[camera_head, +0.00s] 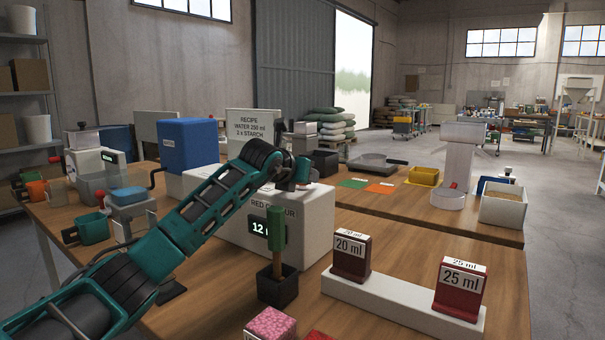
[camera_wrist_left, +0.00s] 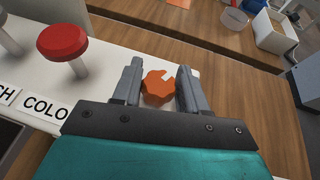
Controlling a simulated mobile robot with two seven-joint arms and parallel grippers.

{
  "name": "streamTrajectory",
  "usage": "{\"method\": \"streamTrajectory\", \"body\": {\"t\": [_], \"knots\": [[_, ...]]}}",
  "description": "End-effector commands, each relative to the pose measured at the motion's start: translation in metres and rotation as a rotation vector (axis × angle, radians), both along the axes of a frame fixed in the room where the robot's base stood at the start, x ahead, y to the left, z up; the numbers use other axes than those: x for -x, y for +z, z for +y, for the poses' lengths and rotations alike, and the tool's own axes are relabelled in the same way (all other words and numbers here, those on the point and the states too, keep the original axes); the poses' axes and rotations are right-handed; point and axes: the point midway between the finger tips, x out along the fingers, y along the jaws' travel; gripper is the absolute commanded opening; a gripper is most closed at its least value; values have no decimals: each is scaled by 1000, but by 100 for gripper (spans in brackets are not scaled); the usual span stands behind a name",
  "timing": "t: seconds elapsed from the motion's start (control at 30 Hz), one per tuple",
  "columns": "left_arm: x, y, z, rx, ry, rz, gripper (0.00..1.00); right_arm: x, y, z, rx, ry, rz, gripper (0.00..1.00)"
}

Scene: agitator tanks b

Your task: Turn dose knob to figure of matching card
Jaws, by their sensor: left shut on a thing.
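The white dosing unit (camera_head: 310,215) is lettered RED COLOUR. Its display (camera_head: 259,227) shows 12; the rest of the reading is hidden behind a green-handled tool. The orange dose knob (camera_wrist_left: 158,82) sits between the fingers of my left gripper (camera_wrist_left: 160,90) in the left wrist view, with a pale notch on its top. In the head view my left gripper (camera_head: 298,180) is at the unit's top, and the knob is hidden there. A 20 ml card block (camera_head: 350,259) and a 25 ml card block (camera_head: 461,288) stand on a white rack (camera_head: 395,305). My right gripper is out of view.
A red button (camera_wrist_left: 62,43) stands on the unit beside the gripper. The green-handled tool (camera_head: 277,238) stands in a black holder (camera_head: 277,286) in front. A recipe sign (camera_head: 252,128) reads water 250 ml, 3 x starch. A blue tank (camera_head: 189,143) stands left.

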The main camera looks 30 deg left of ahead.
Motion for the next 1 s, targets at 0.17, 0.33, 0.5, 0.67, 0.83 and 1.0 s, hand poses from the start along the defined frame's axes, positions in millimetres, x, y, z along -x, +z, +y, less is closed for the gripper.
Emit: {"method": "streamTrajectory", "body": {"t": [0.17,0.33,0.5,0.67,0.83,1.0], "knots": [[0,3,2,1,-105,3,12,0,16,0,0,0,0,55],[0,4,2,5,-238,3,12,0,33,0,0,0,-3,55],[0,2,3,5,-381,3,12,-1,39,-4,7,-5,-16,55],[0,1,2,7,-498,2,12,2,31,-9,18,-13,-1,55],[0,1,2,4,-589,2,12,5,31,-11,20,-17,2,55],[0,0,2,4,-658,2,12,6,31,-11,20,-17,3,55]]}}
